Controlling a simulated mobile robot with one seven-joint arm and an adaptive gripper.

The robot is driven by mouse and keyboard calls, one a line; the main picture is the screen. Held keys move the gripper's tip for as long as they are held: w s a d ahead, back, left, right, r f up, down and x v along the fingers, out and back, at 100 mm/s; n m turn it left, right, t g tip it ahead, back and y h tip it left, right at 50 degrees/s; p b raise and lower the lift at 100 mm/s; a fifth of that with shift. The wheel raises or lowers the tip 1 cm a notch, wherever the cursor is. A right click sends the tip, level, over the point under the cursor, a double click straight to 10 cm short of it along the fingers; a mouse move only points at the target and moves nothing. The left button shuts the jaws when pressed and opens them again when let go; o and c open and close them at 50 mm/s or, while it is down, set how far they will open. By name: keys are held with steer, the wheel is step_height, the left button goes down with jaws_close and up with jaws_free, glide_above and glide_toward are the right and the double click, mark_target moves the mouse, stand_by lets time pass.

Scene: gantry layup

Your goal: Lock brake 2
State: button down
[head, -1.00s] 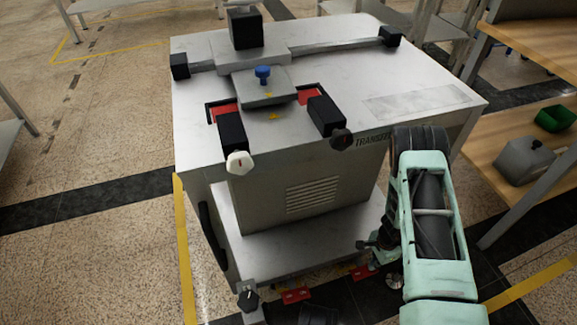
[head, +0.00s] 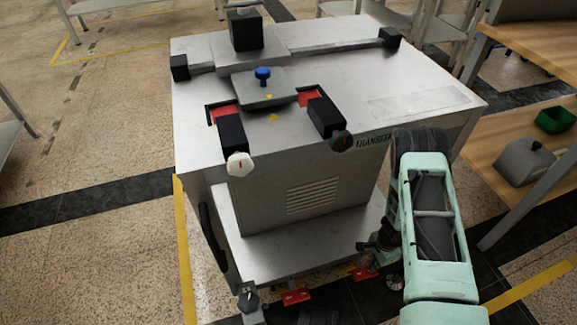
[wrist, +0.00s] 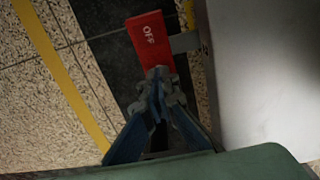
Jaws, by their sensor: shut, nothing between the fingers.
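A red brake pedal marked OFF (wrist: 150,42) sticks out from the side of the cart in the wrist view. My gripper (wrist: 158,80) is shut and empty, its fingertips at the near end of this pedal; I cannot tell whether they touch it. In the head view my gripper (head: 370,247) is low at the cart's front right, close to a red pedal (head: 363,273) near the floor. A second red pedal (head: 296,296) is to its left. I cannot read a brake number on either.
The metal transfer cart (head: 330,95) carries a sliding plate with a blue knob (head: 263,75) and two black clamps with a white knob (head: 239,163) and a black knob (head: 341,141). A wooden bench (head: 490,130) stands at right. Floor at left is clear.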

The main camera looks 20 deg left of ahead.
step_height(320, 180, up, 6)
steer(key=p, duration=0.3)
stand_by(0.3)
steer(key=shift+w+r, duration=0.1)
